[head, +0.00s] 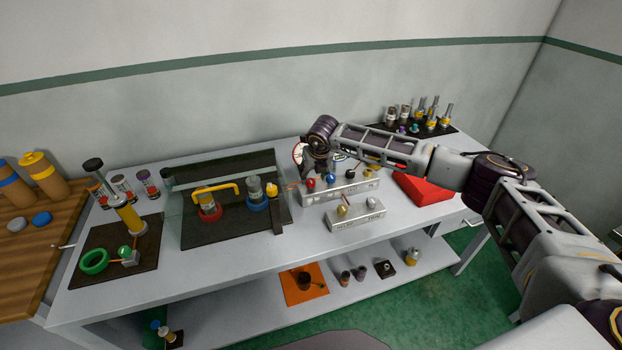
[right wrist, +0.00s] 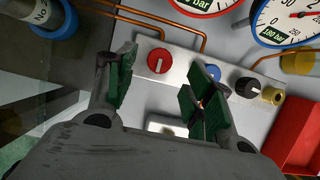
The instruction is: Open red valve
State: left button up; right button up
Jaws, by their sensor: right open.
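The red valve is a round red knob (head: 311,182) on the front of a grey metal block (head: 345,187) on the bench. In the right wrist view the red knob (right wrist: 158,61) shows a white pointer line. My right gripper (right wrist: 163,82) is open, its green-padded fingers spread left and right of the knob. I cannot tell whether either finger touches it. In the head view my right gripper (head: 306,168) is just above the block's left end, partly hidden by my wrist. My left gripper is not in view.
A blue knob (right wrist: 213,73) sits close by the right finger, with a black knob (right wrist: 247,86) beyond it. Copper pipes (right wrist: 150,22) and gauges (right wrist: 290,22) lie behind the block. A red wedge-shaped box (head: 421,188) stands at right. A second block (head: 356,214) is in front.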

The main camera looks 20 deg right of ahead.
aim_at(311, 180)
jog(key=shift+p+x, duration=0.35)
jog(key=shift+x, duration=2.1)
jog(key=c, duration=1)
